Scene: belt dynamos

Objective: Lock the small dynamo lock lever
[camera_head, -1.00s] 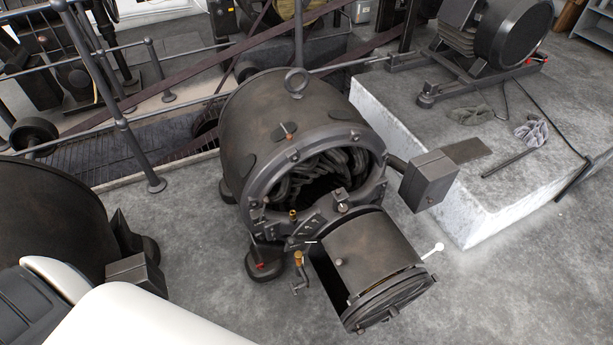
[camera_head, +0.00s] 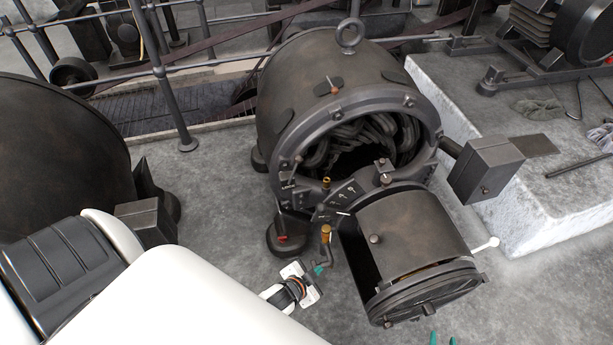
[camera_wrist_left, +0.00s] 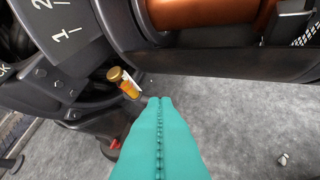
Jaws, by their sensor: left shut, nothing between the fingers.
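The small dynamo (camera_head: 330,85) is a dark drum with its front open and coils inside. A brass-topped lever (camera_head: 326,234) with a bent dark arm stands below its numbered plate (camera_head: 345,192); I take it for the lock lever. My left gripper (camera_head: 318,269) is just below this lever, its teal fingers shut and empty. In the left wrist view the shut fingers (camera_wrist_left: 160,101) point toward the brass top (camera_wrist_left: 121,80), just ahead and left; contact cannot be told. Only the two teal tips of my right gripper (camera_head: 443,339) show at the bottom edge, apart.
A swung-out drum cover (camera_head: 410,235) stands right of the lever, close to my left gripper. A red-tipped lever (camera_head: 281,238) is to its left. A box (camera_head: 487,168) juts out right, near a concrete plinth (camera_head: 540,195). Grey floor is clear below.

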